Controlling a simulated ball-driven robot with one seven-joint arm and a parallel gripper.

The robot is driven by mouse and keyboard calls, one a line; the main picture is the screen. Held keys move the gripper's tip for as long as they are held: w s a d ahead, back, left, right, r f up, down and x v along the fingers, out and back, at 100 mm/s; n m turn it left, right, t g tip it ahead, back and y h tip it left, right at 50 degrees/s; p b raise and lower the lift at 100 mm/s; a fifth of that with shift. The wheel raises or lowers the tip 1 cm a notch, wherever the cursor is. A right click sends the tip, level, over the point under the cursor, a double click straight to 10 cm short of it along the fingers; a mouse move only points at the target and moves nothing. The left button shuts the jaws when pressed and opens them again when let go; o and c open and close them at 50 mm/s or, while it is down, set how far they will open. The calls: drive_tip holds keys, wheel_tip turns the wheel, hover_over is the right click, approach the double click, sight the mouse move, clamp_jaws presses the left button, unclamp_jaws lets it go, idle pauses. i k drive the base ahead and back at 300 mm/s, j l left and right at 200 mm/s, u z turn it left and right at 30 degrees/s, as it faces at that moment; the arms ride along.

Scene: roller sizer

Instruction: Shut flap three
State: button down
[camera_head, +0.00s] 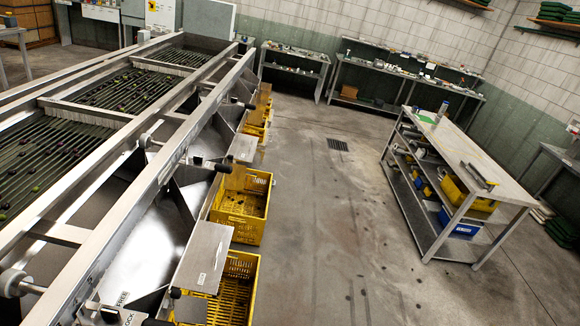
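The roller sizer (165,165) runs along the left, with a row of sloping metal chutes down its right side. A flat grey flap plate (206,252) with a small label sticks out over the nearest yellow crate. A second flap plate (243,148) is farther along, and smaller plates show beyond it. Black knobs (222,168) stand out along the chutes. I cannot read any flap number, so I cannot tell which one is flap three. A "FREE / LOCK" label (122,298) is at the lower left. My gripper is not in view.
Yellow crates (257,207) stand in a row below the chutes. A metal-framed bench (465,155) with shelves and bins is at the right. Shelved benches (400,75) line the back wall. The concrete floor between, with a drain grate (338,145), is clear.

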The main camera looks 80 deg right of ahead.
sight(201, 269)
drive_tip(key=k+j+z, duration=0.25)
drive_tip(key=z, duration=0.25)
drive_tip(key=k+j+z, duration=0.15)
drive_tip(key=k+z, duration=0.15)
drive_tip(key=z, duration=0.2)
drive_tip(key=k+z, duration=0.3)
drive_tip(key=z, duration=0.2)
drive_tip(key=i+l+u, duration=0.15)
drive_tip(key=i+l, duration=0.15)
drive_tip(key=i+l+u, duration=0.1)
drive_tip(key=i+l, duration=0.25)
drive_tip(key=i, duration=0.15)
drive_tip(key=i+l+u, duration=0.15)
drive_tip(key=i+l, duration=0.2)
drive_tip(key=i+l+u, duration=0.1)
drive_tip(key=i+l, duration=0.3)
drive_tip(key=i+l+u, duration=0.15)
drive_tip(key=i+l, duration=0.2)
drive_tip(key=l, duration=0.15)
drive_tip(key=i+l+u, duration=0.1)
drive_tip(key=i+l, duration=0.2)
drive_tip(key=l, duration=0.15)
drive_tip(key=i+l+u, duration=0.15)
drive_tip(key=i+l, duration=0.15)
drive_tip(key=l, duration=0.2)
